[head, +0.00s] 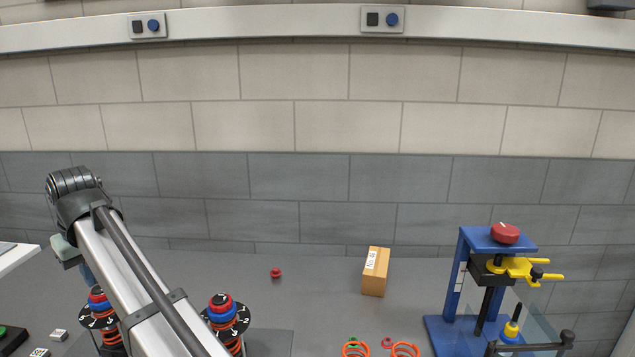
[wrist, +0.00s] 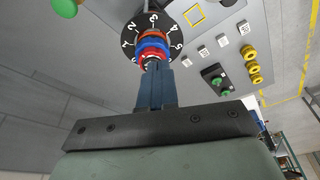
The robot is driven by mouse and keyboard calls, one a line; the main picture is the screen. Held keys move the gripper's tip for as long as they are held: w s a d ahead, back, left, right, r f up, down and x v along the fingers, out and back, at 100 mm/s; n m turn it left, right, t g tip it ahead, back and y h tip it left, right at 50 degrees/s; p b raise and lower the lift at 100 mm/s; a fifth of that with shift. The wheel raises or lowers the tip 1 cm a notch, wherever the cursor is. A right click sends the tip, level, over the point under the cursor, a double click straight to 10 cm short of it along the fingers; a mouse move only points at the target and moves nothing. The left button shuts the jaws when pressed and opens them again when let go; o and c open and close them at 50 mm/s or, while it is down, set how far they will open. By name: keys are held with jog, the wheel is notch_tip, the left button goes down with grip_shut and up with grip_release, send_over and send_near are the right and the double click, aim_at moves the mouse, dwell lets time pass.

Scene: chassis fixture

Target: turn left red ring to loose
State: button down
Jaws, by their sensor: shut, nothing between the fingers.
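The left dial unit stands at the lower left of the head view, with a black numbered disc (head: 86,318), a blue ring and a red ring (head: 97,298) at its top. In the wrist view the numbered disc (wrist: 130,30) is at the top, with the red ring (wrist: 148,54) and a blue ring in front of it. My gripper (wrist: 152,66) is shut and empty. Its blue fingertips point at the rings and overlap their lower part in the picture; I cannot tell whether they touch. In the head view my arm hides part of the unit.
A similar right dial unit (head: 224,320) stands right of my arm. A cardboard box (head: 375,272), a small red knob (head: 275,272) and orange rings (head: 405,350) lie farther right. A blue press stand (head: 464,335) is at the right. Yellow knobs (wrist: 250,67) show in the wrist view.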

jog(key=shift+s+d+x, duration=0.1)
jog(key=shift+d+x, duration=0.1)
jog(key=shift+x, duration=0.75)
jog(key=shift+s+d+x, duration=0.15)
jog(key=shift+d+x, duration=0.05)
jog(key=shift+x, duration=0.75)
jog(key=shift+s+d+x, duration=0.1)
jog(key=shift+d+x, duration=0.1)
jog(key=shift+x, duration=0.7)
jog(key=shift+w, duration=0.15)
jog(key=shift+w+d, duration=0.45)
jog(key=shift+w, duration=0.15)
jog(key=shift+w+d, duration=0.2)
jog(key=shift+w, duration=0.5)
jog(key=shift+d, duration=0.15)
jog(key=shift+s+d, duration=0.1)
jog(key=shift+d, duration=0.15)
jog(key=v, duration=0.4)
jog(key=a+v, duration=0.1)
jog(key=shift+w+r, duration=0.3)
jog(key=shift+r, duration=0.25)
